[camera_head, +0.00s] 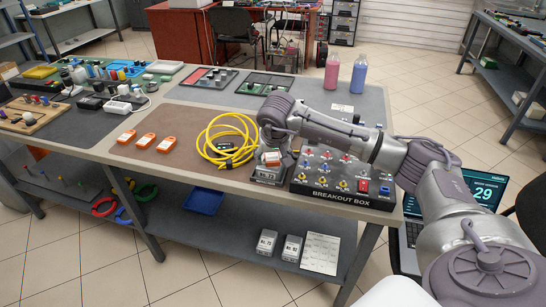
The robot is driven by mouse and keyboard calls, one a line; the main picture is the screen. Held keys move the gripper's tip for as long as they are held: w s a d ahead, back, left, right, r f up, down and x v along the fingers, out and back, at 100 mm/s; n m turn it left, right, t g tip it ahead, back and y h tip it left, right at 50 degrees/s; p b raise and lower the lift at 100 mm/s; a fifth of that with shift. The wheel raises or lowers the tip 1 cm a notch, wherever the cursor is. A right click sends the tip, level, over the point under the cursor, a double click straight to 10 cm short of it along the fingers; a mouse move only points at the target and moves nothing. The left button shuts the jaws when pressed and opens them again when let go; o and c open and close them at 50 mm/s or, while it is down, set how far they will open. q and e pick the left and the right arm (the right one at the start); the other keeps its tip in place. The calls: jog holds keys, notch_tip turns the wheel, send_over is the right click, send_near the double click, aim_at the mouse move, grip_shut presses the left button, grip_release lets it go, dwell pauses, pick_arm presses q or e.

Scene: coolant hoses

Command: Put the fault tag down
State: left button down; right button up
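My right gripper (277,146) points down at the front edge of the workbench, just left of the breakout box. Right at its fingertips is a small red and white piece (271,157), which may be the fault tag. It is over a grey block (268,174) with a dark label. The arm hides most of the fingers, so I cannot tell whether they grip the piece or whether it rests on the block. My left gripper is not in view.
The breakout box (342,199) with knobs and a red switch stands just right. A coiled yellow cable (207,148) lies to the left, then several orange devices (145,140). Bare brown mat (190,119) shows behind them. A laptop (487,190) is partly behind my arm.

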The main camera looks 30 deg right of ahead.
jog(key=shift+r, duration=0.2)
jog(key=v, duration=1.2)
